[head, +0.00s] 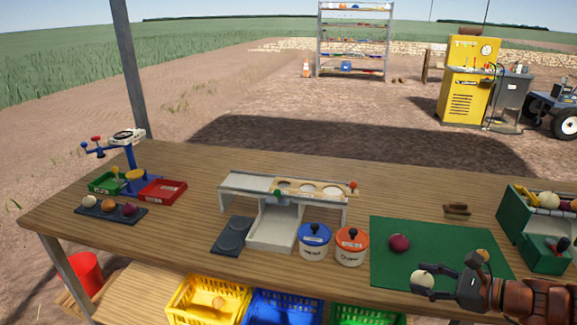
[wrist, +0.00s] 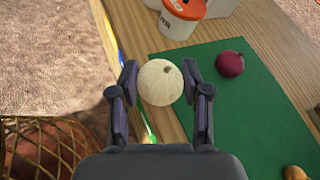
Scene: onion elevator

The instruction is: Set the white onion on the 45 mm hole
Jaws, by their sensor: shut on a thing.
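The white onion (head: 421,280) is between the fingers of my gripper (head: 437,281), above the front edge of the green mat. In the wrist view the pale round onion (wrist: 160,83) sits between both fingertips of my gripper (wrist: 160,76), which is shut on it. The grey sorting stand (head: 245,182) is at the middle of the table, left of my gripper. Its top strip has several round holes in a row (head: 310,188). The size labels are too small to read, so I cannot tell which hole is 45 mm.
A red onion (head: 399,243) and a yellowish one (head: 483,255) lie on the green mat (head: 385,270). A blue-lidded pot (head: 314,244) and an orange-lidded pot (head: 351,247) stand between mat and stand. A green crate (head: 515,215) is at right.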

